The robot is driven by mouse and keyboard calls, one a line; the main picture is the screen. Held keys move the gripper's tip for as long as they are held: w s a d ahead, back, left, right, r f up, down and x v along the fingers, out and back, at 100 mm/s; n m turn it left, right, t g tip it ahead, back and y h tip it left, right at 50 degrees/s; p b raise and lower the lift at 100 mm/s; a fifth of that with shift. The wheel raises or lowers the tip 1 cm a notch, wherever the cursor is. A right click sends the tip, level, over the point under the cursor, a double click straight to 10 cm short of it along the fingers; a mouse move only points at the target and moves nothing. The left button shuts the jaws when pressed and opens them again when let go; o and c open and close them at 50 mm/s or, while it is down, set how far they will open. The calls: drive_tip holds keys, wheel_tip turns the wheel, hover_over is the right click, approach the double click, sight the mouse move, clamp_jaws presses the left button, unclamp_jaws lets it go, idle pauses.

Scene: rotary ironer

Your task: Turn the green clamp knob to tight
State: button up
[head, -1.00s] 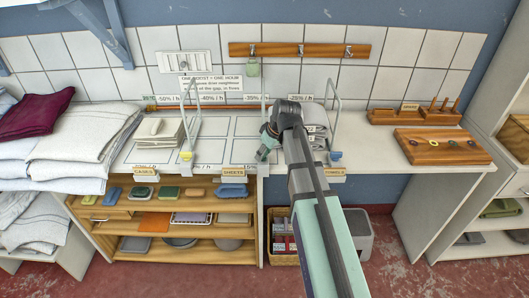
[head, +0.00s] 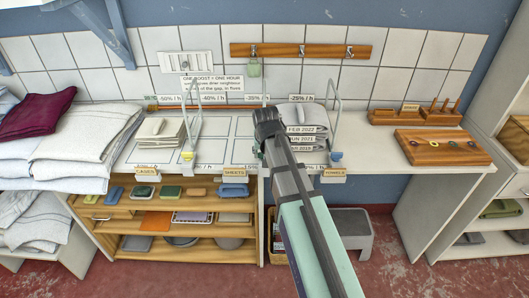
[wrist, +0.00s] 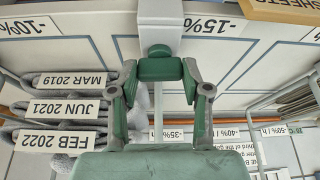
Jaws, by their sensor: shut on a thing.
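The green clamp knob (wrist: 158,51) shows in the wrist view on the front of a white clamp block (wrist: 160,14). Only its rounded top is visible; the rest is hidden between the fingertips. My gripper (wrist: 160,69) is shut on the knob, with a green-padded fingertip on either side. In the head view my own arm covers the knob and most of the gripper. How far the knob is turned cannot be told.
Wire dividers stand on the white shelf, one with a yellow knob (head: 187,156) to the left and one with a blue knob (head: 336,156) to the right. Dated linen stacks (wrist: 62,108) lie close beside my gripper. A wooden board (head: 442,147) lies far right.

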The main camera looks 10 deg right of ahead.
drive_tip(key=shift+m, duration=0.5)
drive_tip(key=o, duration=1.2)
drive_tip(key=shift+f, duration=0.1)
drive_tip(key=shift+c, duration=0.2)
drive_tip(key=v, duration=1.2)
drive_tip(key=shift+w+a, duration=0.1)
drive_tip(key=shift+a, duration=0.05)
